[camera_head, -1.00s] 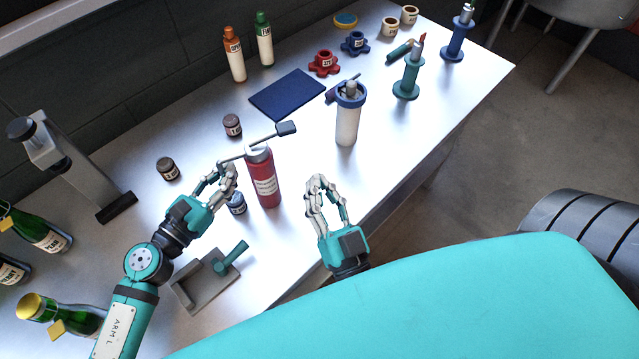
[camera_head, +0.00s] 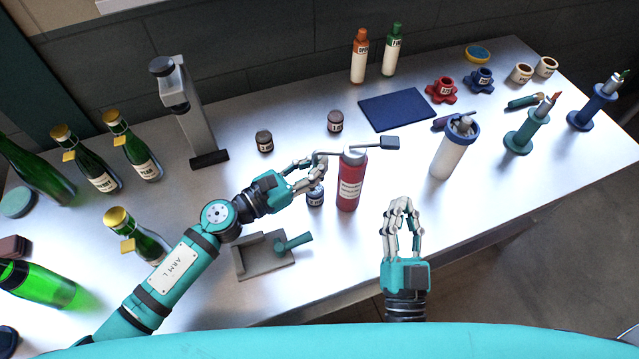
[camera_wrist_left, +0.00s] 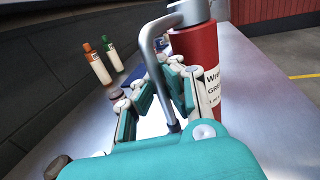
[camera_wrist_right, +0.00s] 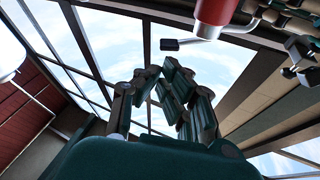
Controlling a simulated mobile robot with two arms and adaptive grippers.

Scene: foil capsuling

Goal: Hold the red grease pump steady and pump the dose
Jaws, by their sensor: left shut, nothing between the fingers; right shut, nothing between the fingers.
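The red grease pump (camera_head: 350,187) stands upright on the table, a red cylinder with a grey top, a lever reaching right to a dark pad (camera_head: 390,143) and a thin spout on the left. It also shows close up in the left wrist view (camera_wrist_left: 197,62) and at the top of the right wrist view (camera_wrist_right: 216,10). My left gripper (camera_head: 318,165) is shut and empty just left of the pump, by its spout; I cannot tell whether it touches. My right gripper (camera_head: 403,205) is shut and empty, pointing up, in front and right of the pump, below the lever pad.
A small blue-grey jar (camera_head: 315,196) stands close left of the pump. A grey fixture with a teal handle (camera_head: 265,256) lies in front. A white canister with blue collar (camera_head: 452,152) stands right. Green bottles (camera_head: 134,148) stand left. Bare table lies between pump and canister.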

